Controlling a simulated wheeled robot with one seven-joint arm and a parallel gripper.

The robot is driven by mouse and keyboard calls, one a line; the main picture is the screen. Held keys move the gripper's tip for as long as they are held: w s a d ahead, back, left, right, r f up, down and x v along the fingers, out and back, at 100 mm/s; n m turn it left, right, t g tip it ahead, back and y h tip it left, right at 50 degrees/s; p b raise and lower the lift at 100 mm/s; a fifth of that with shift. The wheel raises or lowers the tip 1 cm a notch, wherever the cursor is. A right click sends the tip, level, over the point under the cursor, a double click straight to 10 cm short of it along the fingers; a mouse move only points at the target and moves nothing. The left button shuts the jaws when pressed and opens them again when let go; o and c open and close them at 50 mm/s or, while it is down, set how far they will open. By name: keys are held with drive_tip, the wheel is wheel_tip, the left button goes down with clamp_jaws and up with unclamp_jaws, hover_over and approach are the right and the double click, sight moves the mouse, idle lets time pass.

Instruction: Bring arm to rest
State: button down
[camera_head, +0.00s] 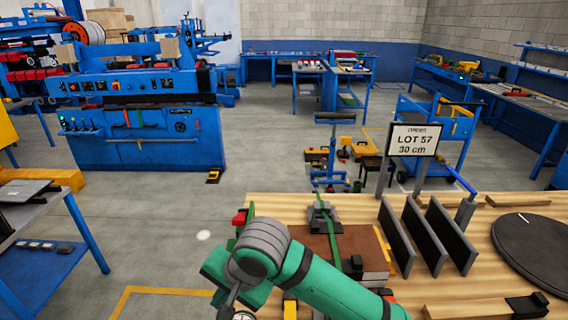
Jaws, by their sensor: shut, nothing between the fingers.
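My green arm (320,281) reaches in from the bottom edge over the near left part of the wooden workbench (470,213). It bends at a grey ringed joint (262,247). Beyond this joint, a dark narrow part of the arm points down toward the bottom edge. I cannot make out my gripper's fingers. Behind the arm, a brown-topped block (345,243) lies on the bench with a green strap across it and a dark clamp (322,213) at its far end. The arm hides part of the block and the bench.
Several dark upright panels (449,236) stand on the bench beside the "LOT 57 30 cm" sign (415,139). A black round plate (535,250) lies at the right. A grey table (30,215) is at the left. The floor (165,225) between is largely clear.

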drive_tip(key=w+a+r+t+y, duration=0.2)
drive_tip(key=a+r+t+y, duration=0.1)
drive_tip(key=a+y, duration=0.25)
drive_tip(key=w+a+r+t+y, duration=0.2)
drive_tip(key=a+r+t+y, duration=0.2)
drive_tip(key=a, duration=0.3)
drive_tip(key=s+d+f+m+t+h, duration=0.3)
drive_tip(key=s+d+f+t+h, duration=0.15)
drive_tip(key=d+f, duration=0.4)
drive_tip(key=s+d+f+m+t+h, duration=0.35)
drive_tip(key=d+f+h, duration=0.25)
drive_tip(key=f, duration=0.5)
drive_tip(key=s+d+f+n+h, duration=0.1)
drive_tip(key=s+d+f+n, duration=0.1)
drive_tip(key=s, duration=0.6)
drive_tip(key=s+d+f+n+g+h, duration=0.1)
drive_tip(key=s+d+f+n, duration=0.1)
drive_tip(key=s+d+n, duration=0.3)
drive_tip(key=s+d+f+n+g+h, duration=0.1)
drive_tip(key=s+d+n, duration=0.3)
drive_tip(key=s, duration=0.8)
drive_tip(key=shift+s+d+f+h, duration=0.3)
drive_tip(key=shift+d+f+h, duration=0.15)
drive_tip(key=shift+f, duration=0.2)
